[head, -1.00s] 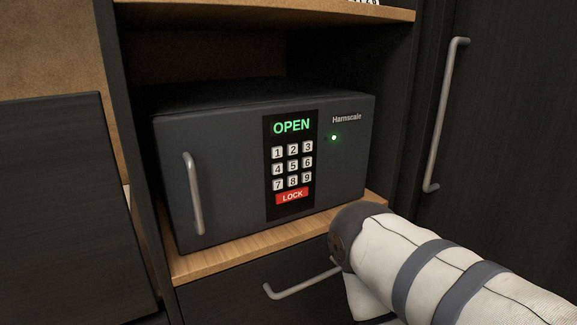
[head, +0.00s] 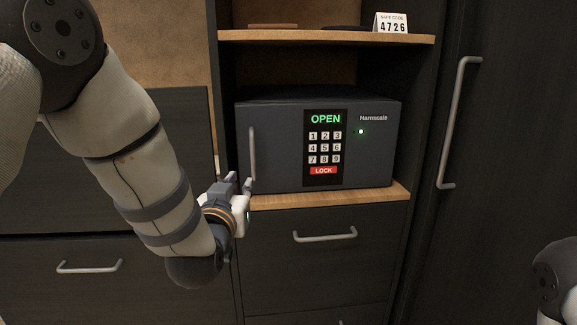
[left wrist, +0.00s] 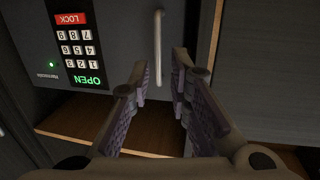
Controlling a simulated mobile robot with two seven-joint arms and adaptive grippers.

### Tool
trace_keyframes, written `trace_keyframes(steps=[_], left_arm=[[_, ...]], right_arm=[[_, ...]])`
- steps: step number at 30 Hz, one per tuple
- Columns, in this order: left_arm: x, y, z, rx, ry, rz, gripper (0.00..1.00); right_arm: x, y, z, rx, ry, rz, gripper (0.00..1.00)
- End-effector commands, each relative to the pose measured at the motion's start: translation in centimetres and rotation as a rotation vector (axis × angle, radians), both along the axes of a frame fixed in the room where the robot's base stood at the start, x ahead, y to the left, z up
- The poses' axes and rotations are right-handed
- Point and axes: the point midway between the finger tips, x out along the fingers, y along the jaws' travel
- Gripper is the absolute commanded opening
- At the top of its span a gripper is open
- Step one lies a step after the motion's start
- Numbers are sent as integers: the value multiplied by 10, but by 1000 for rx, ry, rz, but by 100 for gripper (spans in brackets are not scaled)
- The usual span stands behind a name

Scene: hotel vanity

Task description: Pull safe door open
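The dark grey safe (head: 280,140) stands on a wooden shelf, its door closed, its panel reading OPEN in green with a green light lit. A vertical metal handle (head: 253,154) is on the door's left side. My left gripper (head: 242,181) is at the lower left of the safe, close to the handle's lower end. In the left wrist view, which looks upside down, the gripper (left wrist: 160,80) is open, and the handle (left wrist: 158,48) shows beyond and between the fingertips, with nothing held. Of my right arm, only a part shows at the lower right edge; its gripper is out of view.
The shelf board (head: 330,200) juts out under the safe. A drawer handle (head: 325,236) is below, and a tall cabinet handle (head: 458,122) is at right. A code card reading 4726 (head: 392,24) stands on the upper shelf. The cabinet side wall is close left of the safe.

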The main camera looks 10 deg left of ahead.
Motion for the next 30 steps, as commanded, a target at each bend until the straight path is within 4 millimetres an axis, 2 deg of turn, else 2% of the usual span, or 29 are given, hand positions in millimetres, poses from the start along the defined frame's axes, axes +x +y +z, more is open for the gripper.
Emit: trace_keyframes(steps=[1, 4, 8, 15, 18, 23, 30], left_arm=[[3, 0, 13, 1, -31, 3, 18], [8, -1, 23, 1, -59, 6, 18], [31, 1, 22, 0, -59, 7, 18], [92, 6, 19, 0, -53, 5, 18], [110, 8, 16, 0, -48, 5, 18], [124, 9, 18, 1, -49, 5, 18], [125, 9, 22, 1, -53, 5, 18]], right_arm=[[1, 0, 0, 1, -2, 1, 0], [1, 0, 0, 1, -2, 1, 0], [0, 0, 0, 1, -1, 1, 0], [-2, 0, -3, 1, 10, 1, 0], [-7, 0, -7, 1, 28, 1, 0], [-12, 0, -11, 1, 45, 0, 0], [-11, 0, -11, 1, 42, 0, 0]])
